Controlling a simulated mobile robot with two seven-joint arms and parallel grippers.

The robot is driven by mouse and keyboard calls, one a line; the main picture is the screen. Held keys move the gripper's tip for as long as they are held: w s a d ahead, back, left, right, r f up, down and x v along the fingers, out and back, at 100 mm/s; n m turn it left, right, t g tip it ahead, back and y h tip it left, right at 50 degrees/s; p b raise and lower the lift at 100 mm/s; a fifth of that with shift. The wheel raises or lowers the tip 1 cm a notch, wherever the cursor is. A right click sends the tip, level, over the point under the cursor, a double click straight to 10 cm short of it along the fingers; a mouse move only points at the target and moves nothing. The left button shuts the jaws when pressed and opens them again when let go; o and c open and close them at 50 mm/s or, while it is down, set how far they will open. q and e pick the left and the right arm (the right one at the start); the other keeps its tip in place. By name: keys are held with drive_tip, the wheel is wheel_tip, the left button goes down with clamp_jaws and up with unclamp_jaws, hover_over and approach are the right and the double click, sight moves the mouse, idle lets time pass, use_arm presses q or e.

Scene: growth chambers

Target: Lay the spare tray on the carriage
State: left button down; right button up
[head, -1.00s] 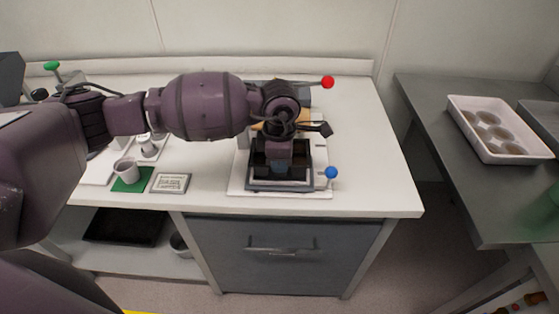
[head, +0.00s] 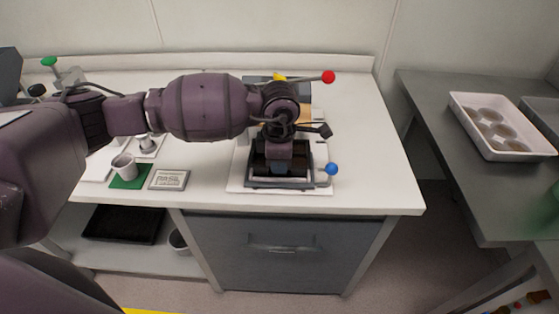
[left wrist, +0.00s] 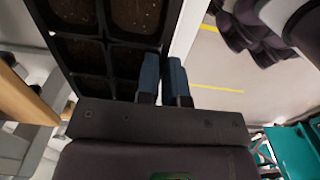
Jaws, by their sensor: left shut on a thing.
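My left gripper (head: 279,168) reaches down from above, shut on the near rim of a black tray (head: 257,163). In the left wrist view the two blue fingertips (left wrist: 163,80) are closed at the tray's edge, and the tray (left wrist: 101,62) shows dark soil in square cells. The tray is over or in a grey frame (head: 250,184) with a blue knob (head: 331,168), on a white base plate (head: 236,181). I take this frame as the carriage. The arm hides part of it, and I cannot tell if the tray rests on it. My right gripper is not in view.
A red knob (head: 327,77) and a yellow knob (head: 279,77) stand behind the tray. A cup (head: 123,166) on a green mat and a small framed card (head: 169,180) are to the left. A white tray (head: 497,154) lies on the right bench. The white bench top is clear at right.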

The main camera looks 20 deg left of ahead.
use_arm(q)
drive_tip(key=shift+f, duration=0.1)
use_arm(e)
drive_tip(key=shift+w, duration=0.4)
